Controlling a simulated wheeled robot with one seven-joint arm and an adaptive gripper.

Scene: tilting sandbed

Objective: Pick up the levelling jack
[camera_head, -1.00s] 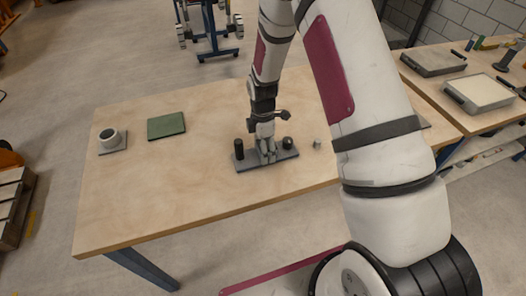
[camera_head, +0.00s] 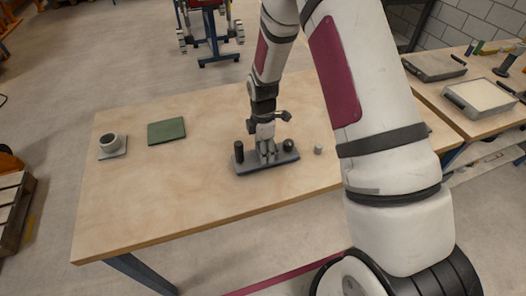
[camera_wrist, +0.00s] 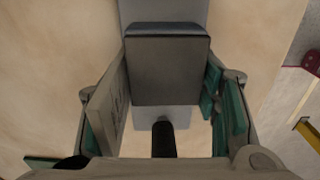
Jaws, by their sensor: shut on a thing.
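The levelling jack (camera_head: 249,168) appears to be the long grey plate with a dark upright post at its left end, a dark round knob at its right and a block in its middle. My gripper (camera_head: 267,157) points down at its middle, shut on the block. In the wrist view the block of the jack (camera_wrist: 168,72) sits between the two fingers, with the black post below it. The jack looks roughly level and very slightly raised; any gap under it is too small to tell. The fingertips are partly hidden by the block.
A small light cylinder (camera_head: 318,149) stands just right of the jack on the wooden table (camera_head: 180,205). A green pad (camera_head: 166,131) and a grey cup on a square plate (camera_head: 112,145) lie to the left. A second table with trays (camera_head: 478,98) stands at right.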

